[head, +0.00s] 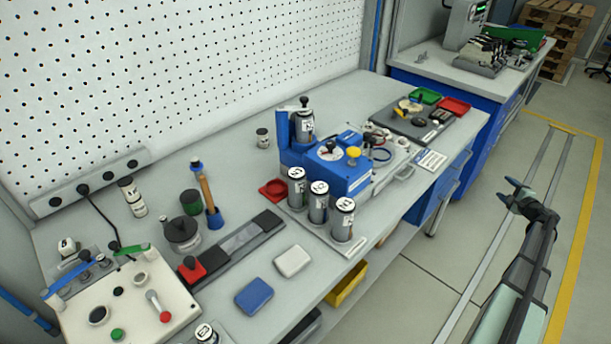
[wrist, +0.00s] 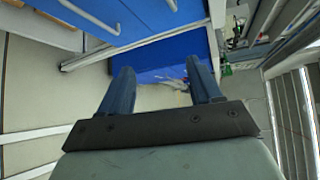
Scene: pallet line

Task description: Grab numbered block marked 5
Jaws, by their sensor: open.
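Several silver cylinders with white, numbered tops stand on the workbench. Three stand in a row on a plate near the front edge: the left one (head: 297,189), the middle one (head: 318,202) and the right one (head: 343,221). The digits are too small to tell which is 5. My gripper (head: 518,192) is open and empty over the floor, right of the bench; its fingers also show in the wrist view (wrist: 161,78).
The workbench (head: 330,297) holds a blue machine (head: 340,178), a red dish (head: 273,189), a blue pad (head: 254,296), a white pad (head: 292,261) and a control panel (head: 130,300). A pegboard wall stands behind. The floor between gripper and bench is clear.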

